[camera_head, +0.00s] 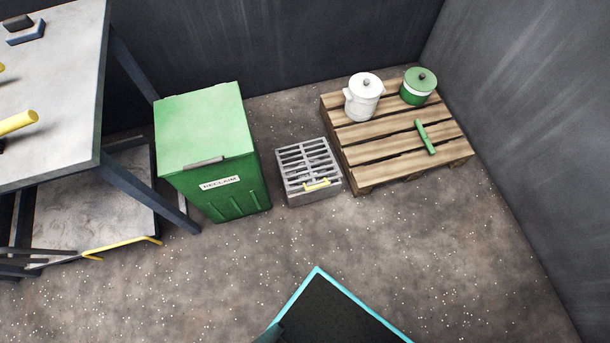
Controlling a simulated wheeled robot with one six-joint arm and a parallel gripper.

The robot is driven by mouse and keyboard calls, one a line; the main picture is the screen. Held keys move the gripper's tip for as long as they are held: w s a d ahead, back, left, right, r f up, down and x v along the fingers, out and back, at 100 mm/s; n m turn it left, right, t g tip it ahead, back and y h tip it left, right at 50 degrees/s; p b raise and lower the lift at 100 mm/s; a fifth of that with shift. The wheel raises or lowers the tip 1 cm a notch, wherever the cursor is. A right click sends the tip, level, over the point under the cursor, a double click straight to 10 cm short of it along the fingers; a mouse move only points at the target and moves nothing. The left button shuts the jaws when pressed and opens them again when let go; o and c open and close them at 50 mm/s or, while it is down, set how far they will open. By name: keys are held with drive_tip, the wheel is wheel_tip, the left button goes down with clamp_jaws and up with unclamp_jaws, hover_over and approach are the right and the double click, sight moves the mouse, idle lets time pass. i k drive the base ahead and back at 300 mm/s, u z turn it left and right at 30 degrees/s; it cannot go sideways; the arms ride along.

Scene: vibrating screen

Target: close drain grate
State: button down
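The drain grate (305,155) is a grey slatted panel on top of a low grey box (318,195) on the floor. A yellow handle (317,184) sits at its front edge. The panel looks to lie roughly flat over the box, but I cannot tell whether it is fully seated or slightly raised. The box stands between the green bin and the wooden pallet. My gripper is not in view.
A green bin (205,130) labelled RECLAIM stands left of the box. A wooden pallet (360,133) at right bears a white pot (362,102), a green pot (418,90) and a green bar (426,137). A grey table (55,110) is at left.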

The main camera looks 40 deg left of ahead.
sight(308, 164)
drive_tip(key=z, duration=0.05)
drive_tip(key=k, duration=0.1)
drive_tip(key=u, duration=1.4)
drive_tip(key=i, duration=0.35)
drive_tip(key=z, duration=0.1)
